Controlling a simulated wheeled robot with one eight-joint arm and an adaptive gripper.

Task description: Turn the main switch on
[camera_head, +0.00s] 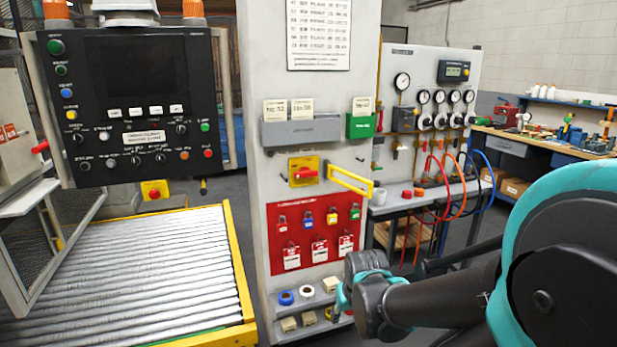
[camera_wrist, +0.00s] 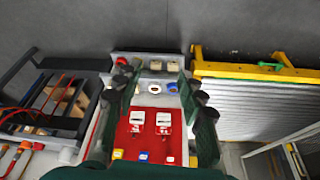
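The main switch (camera_head: 304,172) is a red handle on a yellow plate, on the front of the light-grey panel in the head view. Its handle looks roughly level. A yellow bar (camera_head: 350,181) sticks out just right of it. My gripper (camera_head: 343,300) is below and to the right of the switch, by the panel's lower shelves. In the wrist view my gripper (camera_wrist: 158,92) has its two dark fingers spread apart, with nothing held between them. Between the fingers I see the red lockout board (camera_wrist: 150,135) and its tags. The switch is not visible in the wrist view.
The red lockout board (camera_head: 312,232) with padlocks and tags hangs below the switch. Shelves (camera_head: 305,305) with tape rolls are underneath. A roller conveyor (camera_head: 130,270) and black control box (camera_head: 130,100) stand left. A gauge bench (camera_head: 425,195) with hoses stands right.

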